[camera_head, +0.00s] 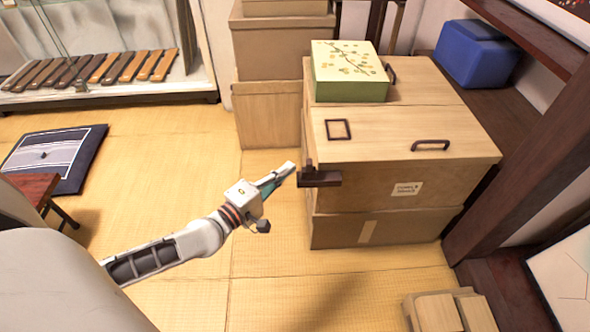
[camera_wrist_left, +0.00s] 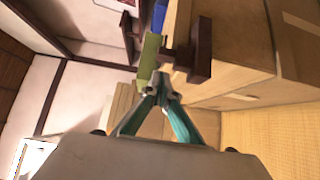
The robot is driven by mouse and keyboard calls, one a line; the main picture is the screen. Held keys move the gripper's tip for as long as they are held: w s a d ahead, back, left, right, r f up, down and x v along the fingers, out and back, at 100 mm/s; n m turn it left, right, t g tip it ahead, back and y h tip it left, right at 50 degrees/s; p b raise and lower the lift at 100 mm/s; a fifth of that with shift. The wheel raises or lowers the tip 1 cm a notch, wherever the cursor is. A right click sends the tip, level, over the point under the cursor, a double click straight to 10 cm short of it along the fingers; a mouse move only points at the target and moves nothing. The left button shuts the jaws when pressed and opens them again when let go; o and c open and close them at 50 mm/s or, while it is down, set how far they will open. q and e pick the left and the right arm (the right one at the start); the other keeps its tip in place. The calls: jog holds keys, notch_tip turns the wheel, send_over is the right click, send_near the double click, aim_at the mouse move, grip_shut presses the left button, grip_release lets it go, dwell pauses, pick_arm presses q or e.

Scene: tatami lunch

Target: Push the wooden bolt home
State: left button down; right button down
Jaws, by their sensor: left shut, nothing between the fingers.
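The dark brown wooden bolt (camera_head: 320,179) sits at the near left corner of a light wooden box (camera_head: 405,148) and juts past its left side. A short upright piece rises at its left end. My left gripper (camera_head: 291,168) is shut and empty, its tips just left of the bolt. In the left wrist view the bolt (camera_wrist_left: 202,50) shows beyond and right of the closed fingertips (camera_wrist_left: 160,88). I cannot tell whether the tips touch it. My right gripper is in neither view.
A green patterned box (camera_head: 349,71) stands on top of the wooden boxes. A blue box (camera_head: 476,54) is at the back right, by dark shelving. Stacked boxes (camera_head: 268,112) stand behind. The tatami floor (camera_head: 290,285) in front is mostly clear.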

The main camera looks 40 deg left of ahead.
aim_at(309, 169)
pick_arm(q)
jog(key=shift+w+d+r, duration=0.1)
jog(key=shift+w+d, duration=0.65)
jog(key=shift+d, duration=0.2)
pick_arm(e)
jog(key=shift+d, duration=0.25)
